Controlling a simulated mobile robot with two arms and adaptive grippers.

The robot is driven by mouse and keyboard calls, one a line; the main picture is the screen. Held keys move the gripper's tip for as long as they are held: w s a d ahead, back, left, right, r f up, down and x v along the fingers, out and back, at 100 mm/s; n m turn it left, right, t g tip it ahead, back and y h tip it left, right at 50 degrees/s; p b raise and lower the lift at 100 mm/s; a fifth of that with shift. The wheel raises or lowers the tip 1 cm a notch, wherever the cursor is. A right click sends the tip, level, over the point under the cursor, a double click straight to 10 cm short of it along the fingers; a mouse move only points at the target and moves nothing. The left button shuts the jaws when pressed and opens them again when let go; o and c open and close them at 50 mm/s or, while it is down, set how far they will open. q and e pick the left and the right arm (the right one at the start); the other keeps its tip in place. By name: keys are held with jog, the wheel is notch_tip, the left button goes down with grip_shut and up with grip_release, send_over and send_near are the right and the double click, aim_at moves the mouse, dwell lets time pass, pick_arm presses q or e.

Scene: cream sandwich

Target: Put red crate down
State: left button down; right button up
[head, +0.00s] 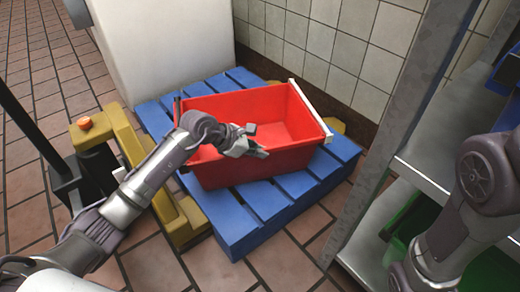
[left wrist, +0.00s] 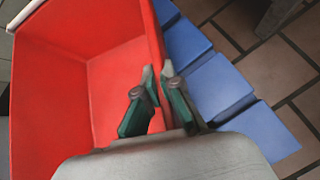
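The red crate (head: 225,107) sits upright and slightly turned on the blue pallet (head: 240,222), with its right end near the pallet's edge. It is open-topped and looks empty. My left gripper (head: 257,141) is at the crate's near long wall. In the left wrist view, the fingers of my left gripper (left wrist: 159,76) straddle the wall of the red crate (left wrist: 115,85), one inside and one outside, close against it. It looks shut on that wall. My right arm shows at the right edge of the head view, but its gripper is out of view.
A yellow pallet truck (head: 128,160) stands to the left of the blue pallet. A white block (head: 165,45) stands behind it. A metal shelf (head: 405,130) with a green crate (head: 400,225) is at the right. A tiled wall (head: 320,40) closes the back. Floor is free in front.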

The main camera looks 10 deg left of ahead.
pick_arm(q)
jog(key=shift+r, duration=0.2)
jog(key=c, duration=1.7)
grip_release()
jog(key=shift+f, duration=0.2)
jog(key=o, duration=0.4)
jog(key=shift+r, duration=0.1)
